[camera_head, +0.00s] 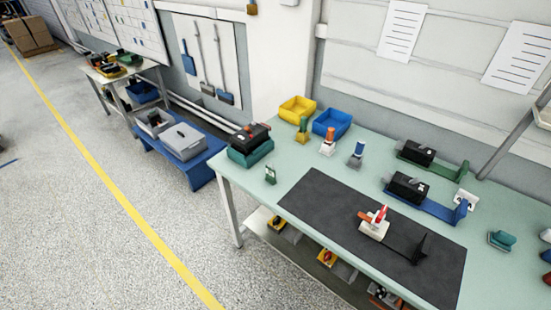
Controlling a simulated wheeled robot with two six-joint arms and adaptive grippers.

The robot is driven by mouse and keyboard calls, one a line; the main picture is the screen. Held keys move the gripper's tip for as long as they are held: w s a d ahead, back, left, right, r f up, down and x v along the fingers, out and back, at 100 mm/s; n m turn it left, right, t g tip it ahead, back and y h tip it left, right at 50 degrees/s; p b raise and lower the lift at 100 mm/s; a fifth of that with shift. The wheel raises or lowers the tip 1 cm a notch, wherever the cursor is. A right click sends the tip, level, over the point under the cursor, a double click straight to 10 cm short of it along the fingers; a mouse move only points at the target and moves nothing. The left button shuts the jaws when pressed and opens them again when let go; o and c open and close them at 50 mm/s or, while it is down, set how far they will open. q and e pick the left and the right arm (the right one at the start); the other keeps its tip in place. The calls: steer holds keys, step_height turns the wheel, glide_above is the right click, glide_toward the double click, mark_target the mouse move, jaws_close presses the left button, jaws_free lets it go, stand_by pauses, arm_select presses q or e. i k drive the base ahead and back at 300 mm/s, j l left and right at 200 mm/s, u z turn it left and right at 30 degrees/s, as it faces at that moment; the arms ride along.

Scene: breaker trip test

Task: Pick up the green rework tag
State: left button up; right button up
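A small dark-green upright piece with a pale mark (270,174) stands near the left end of the pale green bench (250,190). It looks like the green rework tag, but it is too small to read. A green-topped piece (303,128) stands farther back, before the yellow bin. Neither of my grippers shows in the head view.
A teal box with a black device (250,145) sits at the bench's left corner. Yellow (297,109) and blue (332,123) bins stand at the back. A dark mat (325,212) carries a white device with a red lever (375,223). Open floor lies left.

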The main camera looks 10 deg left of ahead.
mark_target(270, 173)
steer(key=i+j+z, duration=0.1)
steer(key=j, duration=0.4)
steer(key=i+j+z, duration=0.1)
steer(key=j, duration=0.4)
steer(key=i+j, duration=0.1)
steer(key=j, duration=0.4)
steer(key=i+z, duration=0.05)
